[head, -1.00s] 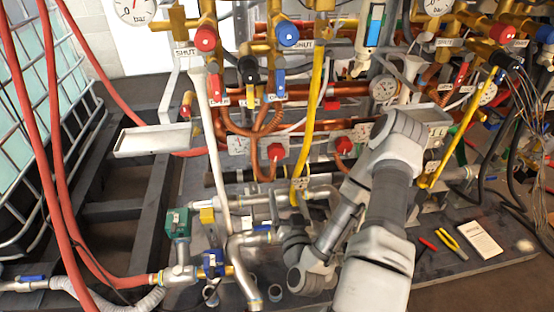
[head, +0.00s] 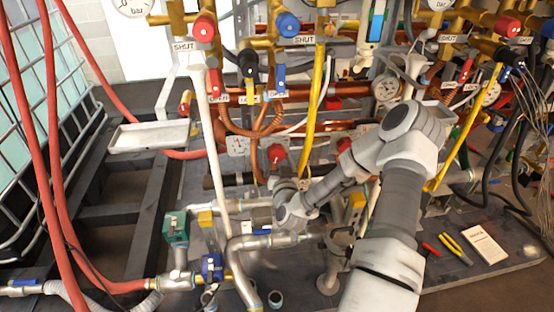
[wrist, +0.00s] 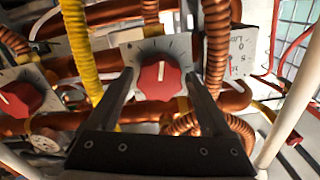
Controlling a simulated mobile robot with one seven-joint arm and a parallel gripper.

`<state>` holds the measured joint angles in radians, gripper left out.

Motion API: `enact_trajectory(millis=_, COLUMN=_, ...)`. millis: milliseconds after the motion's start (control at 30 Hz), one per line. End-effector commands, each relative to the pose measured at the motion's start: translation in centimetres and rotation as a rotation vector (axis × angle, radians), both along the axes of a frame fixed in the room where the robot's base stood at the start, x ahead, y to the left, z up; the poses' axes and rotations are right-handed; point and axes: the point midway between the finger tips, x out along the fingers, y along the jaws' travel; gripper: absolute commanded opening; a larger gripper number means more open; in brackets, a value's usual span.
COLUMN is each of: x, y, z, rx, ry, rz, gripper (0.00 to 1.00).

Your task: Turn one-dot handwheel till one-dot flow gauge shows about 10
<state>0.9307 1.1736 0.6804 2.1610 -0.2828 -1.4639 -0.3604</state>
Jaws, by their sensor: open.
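A red handwheel (wrist: 160,82) with a white pointer line sits on a pale scale plate in the middle of the wrist view. In the head view the red handwheel (head: 276,153) is just beyond my gripper (head: 281,181). In the wrist view my gripper (wrist: 160,76) is open, one finger on either side of this handwheel. I cannot tell whether the fingers touch it. A white flow gauge (wrist: 240,42) stands beside it, upside down in the wrist view, with 0, 5 and a red needle. It also shows in the head view (head: 238,145). Dot marks are not readable.
A second red handwheel (wrist: 20,97) is close at the left of the wrist view. A yellow hose (wrist: 80,45) and corrugated copper pipes (wrist: 217,50) run close to the fingers. A pale tray (head: 150,136) stands left in the head view.

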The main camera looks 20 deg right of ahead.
Motion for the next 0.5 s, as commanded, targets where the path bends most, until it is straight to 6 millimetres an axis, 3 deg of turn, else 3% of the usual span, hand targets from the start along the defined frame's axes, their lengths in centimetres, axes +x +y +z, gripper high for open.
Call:
enact_trajectory(millis=333, x=0.45, y=-0.16, z=0.01, rx=0.000, ry=0.000, rz=-0.001, gripper=0.83)
enact_trajectory(millis=500, x=0.44, y=-0.15, z=0.00, rx=0.000, ry=0.000, rz=-0.001, gripper=0.54)
